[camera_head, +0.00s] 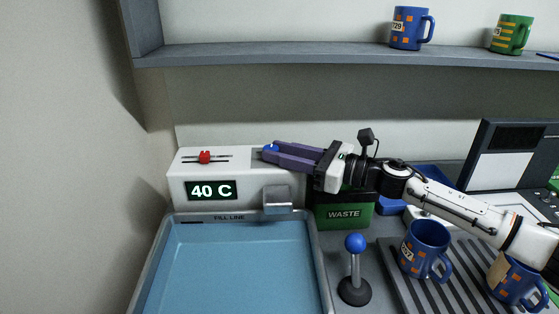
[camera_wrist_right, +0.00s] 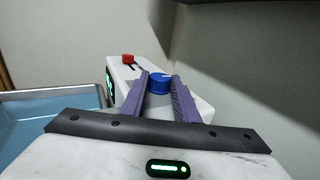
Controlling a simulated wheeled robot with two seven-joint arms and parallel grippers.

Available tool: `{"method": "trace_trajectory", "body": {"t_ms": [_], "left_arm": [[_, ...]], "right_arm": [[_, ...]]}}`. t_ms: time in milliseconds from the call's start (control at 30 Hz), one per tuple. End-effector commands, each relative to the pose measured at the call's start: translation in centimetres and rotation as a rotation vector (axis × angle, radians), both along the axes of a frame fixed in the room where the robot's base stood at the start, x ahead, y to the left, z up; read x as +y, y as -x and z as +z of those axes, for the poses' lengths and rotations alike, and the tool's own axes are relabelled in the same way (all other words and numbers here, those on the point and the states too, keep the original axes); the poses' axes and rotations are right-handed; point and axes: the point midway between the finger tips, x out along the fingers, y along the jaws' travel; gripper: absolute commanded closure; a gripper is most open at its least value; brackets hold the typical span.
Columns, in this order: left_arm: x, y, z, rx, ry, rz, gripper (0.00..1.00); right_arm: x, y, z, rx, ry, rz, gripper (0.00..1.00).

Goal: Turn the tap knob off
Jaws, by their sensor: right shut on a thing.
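The tap knob is a blue round knob (camera_head: 271,148) on top of the white tap box (camera_head: 180,192), near its right end. My right gripper (camera_head: 268,153) reaches in from the right with purple fingers around the knob and is shut on it. In the right wrist view the blue knob (camera_wrist_right: 160,83) sits between the two fingertips (camera_wrist_right: 160,84), with a pale mark on its top. The grey spout (camera_head: 277,199) shows on the front of the box. My left gripper is not in view.
A red slider (camera_head: 205,157) sits on the box above a display reading 40 C. A blue basin (camera_head: 240,265) lies in front. A green WASTE bin (camera_head: 343,215), a blue-topped lever (camera_head: 355,243) and blue mugs (camera_head: 425,249) stand to the right. A shelf (camera_head: 290,54) with mugs runs above.

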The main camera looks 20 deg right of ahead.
Motion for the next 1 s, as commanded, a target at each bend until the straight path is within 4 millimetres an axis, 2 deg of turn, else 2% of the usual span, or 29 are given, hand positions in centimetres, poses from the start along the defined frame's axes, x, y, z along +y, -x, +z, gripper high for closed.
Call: {"method": "trace_trajectory", "body": {"t_ms": [33, 100, 400, 1000], "left_arm": [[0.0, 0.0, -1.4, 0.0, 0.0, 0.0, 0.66], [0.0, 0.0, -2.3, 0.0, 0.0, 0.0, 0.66], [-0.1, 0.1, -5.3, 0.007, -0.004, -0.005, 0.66], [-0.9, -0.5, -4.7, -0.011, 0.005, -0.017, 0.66]], "right_arm": [[-0.4, -0.4, -0.5, -0.004, 0.0, 0.03, 0.95], [-0.3, -0.4, -0.6, -0.004, -0.002, 0.081, 0.95], [-0.5, -0.6, -0.3, -0.003, -0.003, 0.231, 0.95], [-0.4, -0.6, 0.1, -0.001, -0.004, 0.284, 0.95]]}}
